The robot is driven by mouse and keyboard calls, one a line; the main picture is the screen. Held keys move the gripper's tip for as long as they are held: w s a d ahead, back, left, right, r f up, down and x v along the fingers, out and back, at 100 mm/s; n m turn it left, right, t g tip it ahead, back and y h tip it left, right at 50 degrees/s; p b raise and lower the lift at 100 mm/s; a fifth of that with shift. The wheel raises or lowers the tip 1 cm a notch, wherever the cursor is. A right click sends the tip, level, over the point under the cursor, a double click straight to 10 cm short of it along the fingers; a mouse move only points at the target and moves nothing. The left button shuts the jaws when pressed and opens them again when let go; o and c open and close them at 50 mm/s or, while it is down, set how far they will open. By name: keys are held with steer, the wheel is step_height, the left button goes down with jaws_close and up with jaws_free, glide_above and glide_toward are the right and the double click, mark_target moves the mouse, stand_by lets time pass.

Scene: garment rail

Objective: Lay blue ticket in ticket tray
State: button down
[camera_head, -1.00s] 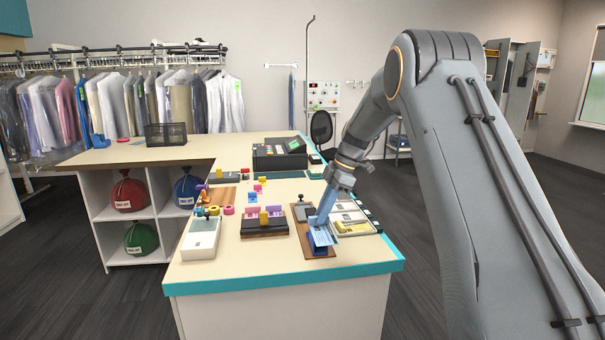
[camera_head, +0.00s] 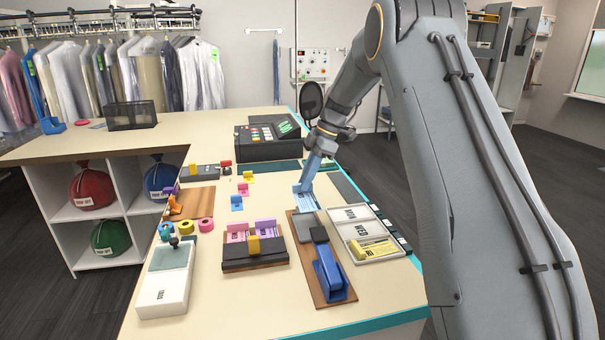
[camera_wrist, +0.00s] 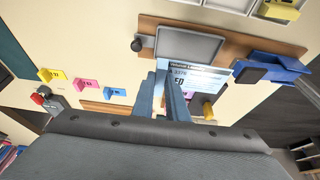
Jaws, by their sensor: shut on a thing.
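My gripper (camera_head: 305,187) is shut on the blue ticket (camera_head: 306,202), a pale blue printed slip. It holds the ticket over the counter, behind the stapler board. In the wrist view, my gripper's fingers (camera_wrist: 168,98) pinch the blue ticket (camera_wrist: 205,80) near its left end, and its print faces the camera. The shallow white tray (camera_head: 346,228) with labelled compartments, likely the ticket tray, lies to the right of the stapler board. A yellow ticket (camera_head: 376,248) lies in its near compartment; I see no ticket in the far one.
A blue stapler (camera_head: 328,272) stands on a brown board (camera_head: 306,252) with a grey pad. A dark holder (camera_head: 240,265) with pink tickets is left of it. Small coloured clips (camera_head: 240,190) stand farther back, near the black register (camera_head: 262,138). The white box (camera_head: 163,290) stands front left.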

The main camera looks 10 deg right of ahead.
steer(key=shift+f+b, duration=1.6)
steer(key=shift+f, duration=2.6)
steer(key=shift+d, duration=0.15)
steer(key=shift+f+b, duration=0.25)
steer(key=shift+b, duration=0.3)
steer(key=c, duration=1.2)
jaws_free()
steer(key=shift+r, duration=0.1)
